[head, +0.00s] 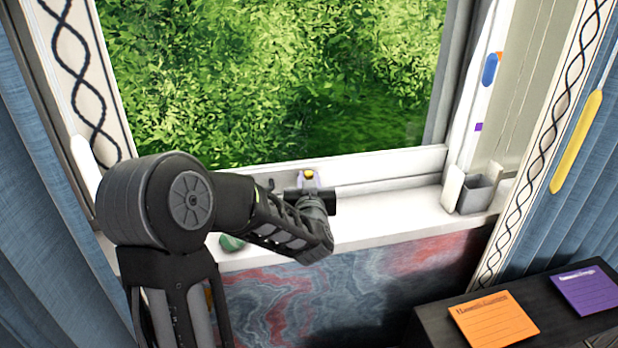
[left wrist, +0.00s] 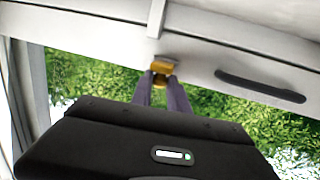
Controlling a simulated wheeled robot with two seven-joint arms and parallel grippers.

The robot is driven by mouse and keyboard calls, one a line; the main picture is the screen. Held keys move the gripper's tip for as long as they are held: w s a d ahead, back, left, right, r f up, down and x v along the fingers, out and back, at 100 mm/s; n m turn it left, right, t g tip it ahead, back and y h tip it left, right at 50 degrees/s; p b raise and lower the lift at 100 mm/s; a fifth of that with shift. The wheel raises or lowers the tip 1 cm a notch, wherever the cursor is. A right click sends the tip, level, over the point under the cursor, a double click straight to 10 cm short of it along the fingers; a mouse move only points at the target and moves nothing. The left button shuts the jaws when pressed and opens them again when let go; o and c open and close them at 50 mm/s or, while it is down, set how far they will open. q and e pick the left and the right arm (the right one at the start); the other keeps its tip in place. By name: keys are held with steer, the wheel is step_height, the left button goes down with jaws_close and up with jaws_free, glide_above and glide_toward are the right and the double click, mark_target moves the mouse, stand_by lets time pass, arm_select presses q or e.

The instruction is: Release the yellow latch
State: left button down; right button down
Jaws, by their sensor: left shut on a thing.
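The yellow latch (head: 308,175) is a small piece on the white lower rail of the window, just beyond my left gripper in the head view. In the left wrist view the yellow latch (left wrist: 162,68) sits at the fingertips, against the white frame. My left gripper (left wrist: 158,80) has its two grey fingers shut on it, one on each side. In the head view my left gripper (head: 308,184) reaches over the sill, and its fingers are partly hidden by its own body. My right gripper is in neither view.
The white window sill (head: 390,222) runs below the window. A grey cup (head: 477,194) stands at its right end. A green object (head: 231,242) lies partly behind my arm. A dark handle (left wrist: 260,86) is on the frame. Orange (head: 494,319) and purple (head: 585,290) notes lie on a dark desk.

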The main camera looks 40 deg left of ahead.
arm_select(q)
steer(key=c, duration=1.3)
jaws_free()
steer(key=b+v, duration=0.1)
steer(key=v, duration=0.6)
steer(key=shift+s+d+r, duration=0.15)
steer(key=shift+s+d, duration=0.05)
steer(key=shift+s, duration=0.1)
